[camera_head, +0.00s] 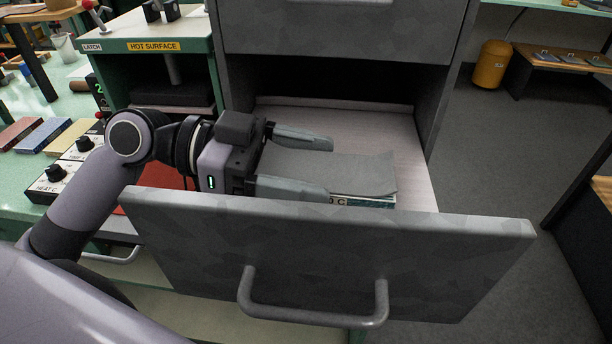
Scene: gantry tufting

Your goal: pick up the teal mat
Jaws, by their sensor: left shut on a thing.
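My left gripper (329,170) reaches into the open drawer from the left. Its two fingers lie on either side of a flat grey-topped mat (365,173), shut on it with a wide gap between them. Below the mat's front edge a strip with letters and a teal part (372,202) shows; whether it belongs to the same piece, I cannot tell. No plainly teal mat surface shows. The drawer front hides the lower part. My right gripper is not in view.
The grey drawer (330,240) is pulled out, with bare floor (405,150) right of the mat. The cabinet (340,35) overhangs its back. At left are a hot press (150,45), a control box (75,165) and coloured blocks (42,135). A yellow bin (491,65) stands far right.

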